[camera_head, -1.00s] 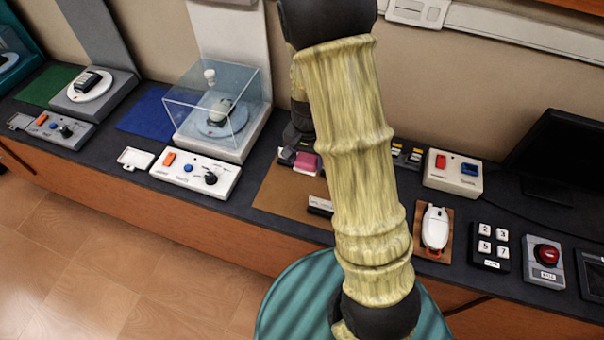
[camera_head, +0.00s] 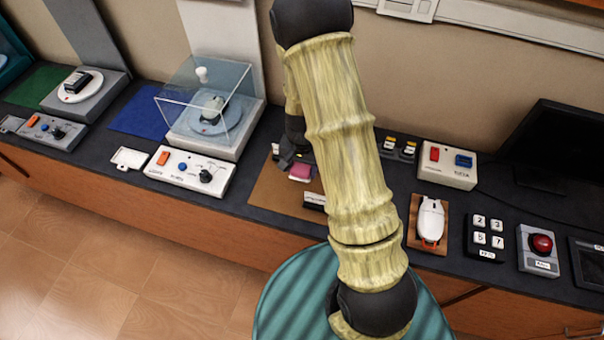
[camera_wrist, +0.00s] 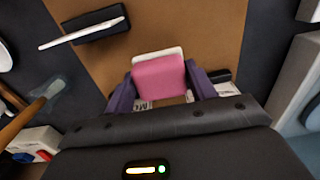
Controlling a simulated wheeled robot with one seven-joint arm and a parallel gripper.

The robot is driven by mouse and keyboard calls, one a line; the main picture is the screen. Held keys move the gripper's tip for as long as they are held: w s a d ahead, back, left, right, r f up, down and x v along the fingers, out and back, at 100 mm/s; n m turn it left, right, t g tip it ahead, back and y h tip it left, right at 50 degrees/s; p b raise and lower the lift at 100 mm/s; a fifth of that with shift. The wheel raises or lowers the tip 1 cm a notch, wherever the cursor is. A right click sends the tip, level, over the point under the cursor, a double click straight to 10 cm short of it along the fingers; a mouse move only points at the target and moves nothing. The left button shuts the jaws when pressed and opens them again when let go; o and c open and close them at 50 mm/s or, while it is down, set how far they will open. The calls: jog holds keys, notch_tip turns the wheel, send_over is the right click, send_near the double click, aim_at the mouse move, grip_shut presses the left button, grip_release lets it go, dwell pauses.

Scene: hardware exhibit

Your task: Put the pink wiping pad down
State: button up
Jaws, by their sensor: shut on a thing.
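The pink wiping pad (camera_wrist: 160,78) has a pink face and a whitish edge. In the wrist view it sits between the two dark purple fingers of my gripper (camera_wrist: 162,92), which are shut on it. In the head view the pad (camera_head: 301,172) shows as a small pink block just left of my arm, with my gripper (camera_head: 290,160) partly hidden behind the arm. The pad is over the brown mat (camera_head: 272,192) on the dark counter. I cannot tell whether the pad touches the mat.
A dark eraser-like block with a white strip (camera_wrist: 95,28) lies on the mat. A clear-covered device (camera_head: 205,110) and a white control panel (camera_head: 190,170) stand left. Right are a white mouse-like device (camera_head: 430,220), a keypad (camera_head: 487,238) and a red button box (camera_head: 540,246).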

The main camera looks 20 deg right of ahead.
aim_at(301, 175)
jog(key=shift+f, duration=1.9)
jog(key=shift+f, duration=0.1)
jog(key=o, duration=1)
jog(key=shift+c, duration=0.2)
notch_tip(301, 175, up, 12)
jog(key=shift+s+r, duration=0.15)
